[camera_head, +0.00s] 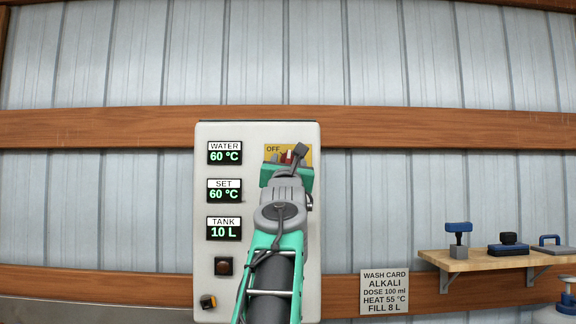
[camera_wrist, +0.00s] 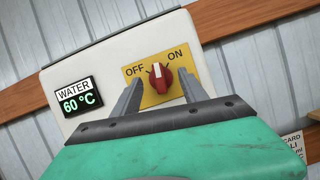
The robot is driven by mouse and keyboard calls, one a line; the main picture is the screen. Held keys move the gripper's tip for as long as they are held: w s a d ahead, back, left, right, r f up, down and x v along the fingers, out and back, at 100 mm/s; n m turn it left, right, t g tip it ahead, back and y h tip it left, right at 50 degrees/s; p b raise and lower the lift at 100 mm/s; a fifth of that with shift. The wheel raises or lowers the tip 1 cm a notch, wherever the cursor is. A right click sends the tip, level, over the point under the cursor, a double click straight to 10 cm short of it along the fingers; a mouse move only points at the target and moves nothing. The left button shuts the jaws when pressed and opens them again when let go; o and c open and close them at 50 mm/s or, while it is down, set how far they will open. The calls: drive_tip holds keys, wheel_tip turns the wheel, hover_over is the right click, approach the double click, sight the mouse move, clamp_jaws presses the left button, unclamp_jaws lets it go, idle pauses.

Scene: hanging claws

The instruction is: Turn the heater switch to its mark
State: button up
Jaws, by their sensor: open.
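The heater switch (camera_wrist: 160,78) is a red knob with a white pointer on a yellow plate (camera_wrist: 147,97) marked OFF and ON. In the wrist view the pointer is up, between the two words. My gripper (camera_wrist: 160,75) is open, with one grey finger on each side of the knob. I cannot tell whether either finger touches it. In the head view my gripper (camera_head: 288,163) hides most of the switch and the ON word; only a bit of red and the OFF word show.
The white panel (camera_head: 204,277) has displays for WATER 60 °C (camera_head: 225,153), SET 60 °C (camera_head: 224,190) and TANK 10 L (camera_head: 223,228). A wash card (camera_head: 384,292) and a wooden shelf (camera_head: 470,263) are at right.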

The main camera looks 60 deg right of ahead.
drive_tip(key=shift+b+v, duration=2)
drive_tip(key=shift+v, duration=0.55)
